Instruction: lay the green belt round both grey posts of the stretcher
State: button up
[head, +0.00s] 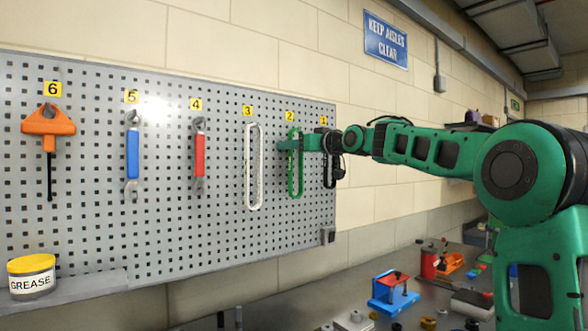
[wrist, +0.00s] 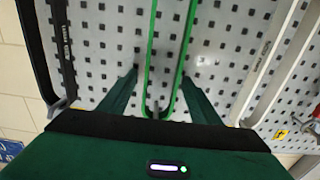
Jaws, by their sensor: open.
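The green belt (head: 290,174) hangs as a long narrow loop on the pegboard under label 2. It also shows in the wrist view (wrist: 149,55), with its two strands meeting at a peg near the gripper. My gripper (head: 286,144) is at the upper part of the belt. In the wrist view my gripper (wrist: 160,74) is open, with one finger on each side of the belt, and both strands run between them. I cannot tell whether the fingers touch it. I cannot surely make out the stretcher's two grey posts.
A white belt (head: 248,170) hangs to the left and a black belt (head: 329,176) to the right, both close. Wrenches and an orange-handled tool hang farther left. A grease tin (head: 31,277) stands on the ledge. A blue device (head: 394,291) and small parts crowd the bench.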

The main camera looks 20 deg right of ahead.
aim_at(289, 124)
jog(key=c, duration=1.5)
jog(key=shift+o, duration=0.2)
jog(key=shift+r, duration=0.1)
notch_tip(289, 124, up, 7)
jog(key=shift+s+f, duration=0.1)
jog(key=r+v, duration=0.2)
jog(key=v, duration=1.7)
jog(key=shift+s+d, duration=0.15)
jog(key=shift+s, duration=0.2)
jog(key=v, duration=0.7)
jog(key=shift+s, duration=0.25)
